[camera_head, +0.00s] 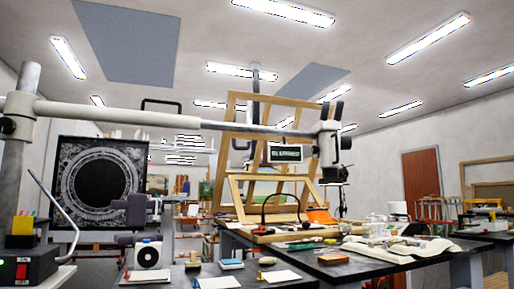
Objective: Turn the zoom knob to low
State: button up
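A microscope head (328,150) hangs at the right end of a long pale boom (150,116). Dark eyepieces stand up at its top, and a small dark round knob (346,142) sits on its right side. I cannot tell whether this is the zoom knob, and no scale marks are legible. A grey-purple jointed part, which looks like my arm, is at left centre, with my gripper (157,206) apparently at its right end. It is well left of and below the microscope head, apart from it. Its fingers are too small and dark to read.
The boom's thick post (22,150) stands at the left, beside a black box with a lit red switch (22,271). A wooden easel (240,170) stands behind the microscope. Tools and cloth crowd the dark table (365,270). A black panel with rings (98,185) is at left.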

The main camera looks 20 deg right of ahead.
aim_at(314, 149)
jog(key=i+j+z, duration=0.1)
jog(key=z, duration=0.35)
jog(key=j+z, duration=0.15)
jog(key=z, duration=0.25)
jog(key=j+z, duration=0.2)
jog(key=z, duration=0.25)
jog(key=i, duration=0.05)
